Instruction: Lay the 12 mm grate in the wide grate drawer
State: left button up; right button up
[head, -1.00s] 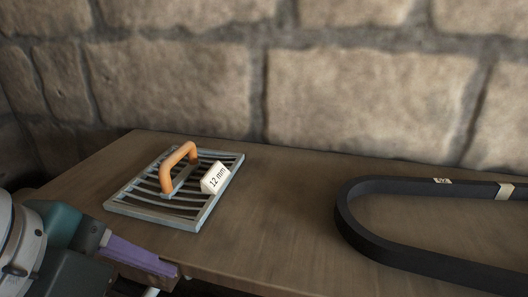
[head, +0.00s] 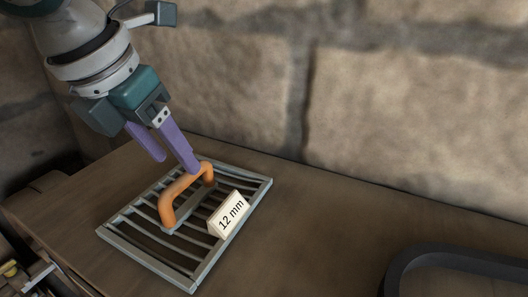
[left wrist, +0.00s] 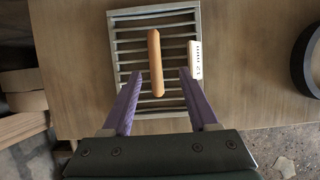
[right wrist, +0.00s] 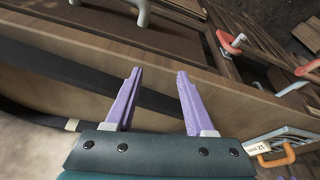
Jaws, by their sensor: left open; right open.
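The 12 mm grate (head: 150,262) lies flat on the wooden table, a grey barred frame with an orange arched handle (head: 168,203) and a white "12 mm" tag (head: 229,214). The grate also shows in the left wrist view (left wrist: 128,47), with its handle (left wrist: 155,62) between my finger lines. My left gripper (head: 176,164) is open above the grate, its purple fingers pointing down near the handle's far end, not closed on it. My right gripper (right wrist: 158,76) is open and empty in the right wrist view. I cannot identify the wide grate drawer for sure.
A black belt (head: 455,262) lies on the table at the right. A stone wall (head: 400,90) stands behind the table. In the right wrist view, orange handles (right wrist: 277,157) and a red-tipped part (right wrist: 232,42) show at the right. The table between grate and belt is clear.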

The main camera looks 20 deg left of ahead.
aim_at(183, 176)
pick_arm(q)
jog(key=shift+a+p+x, duration=0.15)
jog(key=shift+a+x, duration=0.05)
jog(key=shift+x, duration=1.15)
jog(key=shift+a+p+x, duration=0.15)
jog(key=shift+a+x, duration=0.05)
jog(key=shift+x, duration=1.2)
jog(key=shift+f, duration=0.25)
grip_shut()
jog(key=shift+r, duration=0.1)
